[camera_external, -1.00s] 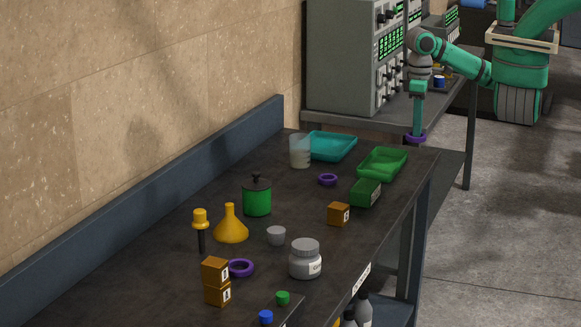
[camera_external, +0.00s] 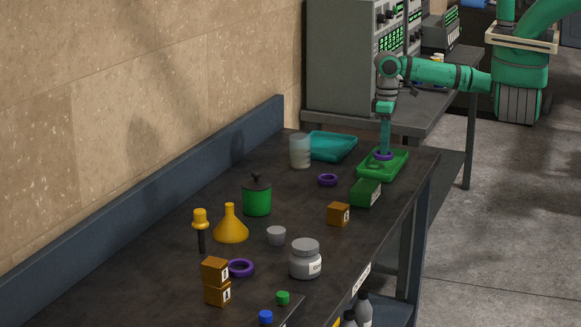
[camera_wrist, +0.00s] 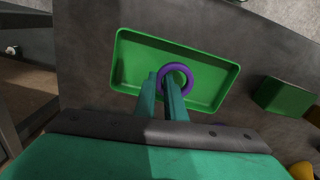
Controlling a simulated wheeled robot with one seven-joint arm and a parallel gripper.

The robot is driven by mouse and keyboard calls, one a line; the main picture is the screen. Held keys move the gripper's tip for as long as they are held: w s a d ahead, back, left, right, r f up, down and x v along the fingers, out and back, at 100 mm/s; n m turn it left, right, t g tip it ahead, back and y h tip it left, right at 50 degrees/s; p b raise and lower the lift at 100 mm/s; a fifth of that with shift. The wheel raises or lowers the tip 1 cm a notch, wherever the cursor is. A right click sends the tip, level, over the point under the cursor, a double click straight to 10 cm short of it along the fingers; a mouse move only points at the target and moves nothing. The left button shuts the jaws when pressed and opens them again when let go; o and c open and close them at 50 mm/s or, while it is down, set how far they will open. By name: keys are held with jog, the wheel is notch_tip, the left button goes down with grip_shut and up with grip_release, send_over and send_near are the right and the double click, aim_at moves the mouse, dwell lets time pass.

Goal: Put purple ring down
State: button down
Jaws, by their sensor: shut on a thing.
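My gripper (camera_external: 384,152) is shut on a purple ring (camera_external: 383,157), which hangs at its fingertips over the green tray (camera_external: 368,174). In the wrist view the ring (camera_wrist: 176,78) shows at the fingertips (camera_wrist: 164,80), with the green tray (camera_wrist: 128,62) around it; I cannot tell whether the ring touches the tray floor. The tray looks otherwise empty. Two other purple rings lie on the dark table: one (camera_external: 328,180) left of the tray and one (camera_external: 241,268) beside the orange blocks (camera_external: 216,281).
A teal tray (camera_external: 332,146) and a beaker (camera_external: 300,152) stand left of the green tray. A green block (camera_external: 365,192) lies just in front of it, and an orange cube (camera_external: 338,214) is nearer.

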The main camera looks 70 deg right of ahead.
notch_tip(320, 180, down, 2)
jog(key=shift+f, duration=0.2)
jog(key=shift+s+d+f, duration=0.1)
jog(key=shift+f, duration=0.15)
jog(key=shift+f, duration=0.1)
jog(key=c, duration=1.8)
grip_release()
notch_tip(320, 180, up, 12)
jog(key=shift+r, duration=0.15)
